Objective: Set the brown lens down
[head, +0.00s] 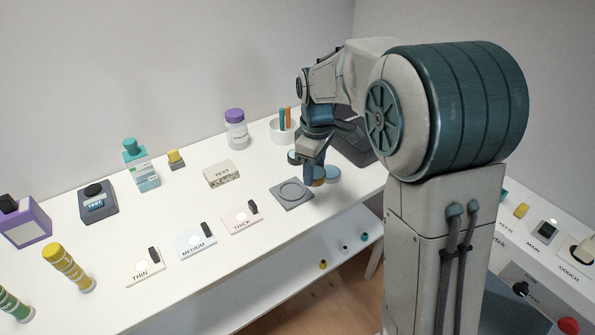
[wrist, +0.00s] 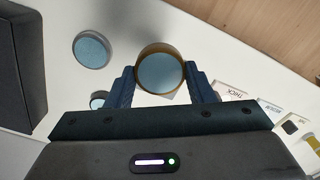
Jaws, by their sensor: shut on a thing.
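The brown lens (wrist: 160,72), a round brown-rimmed disc with a pale blue face, is held between the two fingers of my gripper (wrist: 162,80) in the wrist view. In the head view my gripper (head: 312,172) is over the right part of the white table, and a brown edge of the lens (head: 318,183) shows below it. Whether the lens touches the table is not clear. A grey square plate with a round ring (head: 292,194) lies just left of the gripper. A grey-rimmed lens (wrist: 91,50) lies to the left in the wrist view.
Another disc (wrist: 97,102) is partly hidden by my gripper. A dark case (head: 352,140) and a white cup (head: 283,131) stand behind. THICK (head: 241,220), MEDIUM (head: 195,243) and THIN (head: 143,267) cards lie left along the front. White tabletop (head: 250,265) near the front edge is bare.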

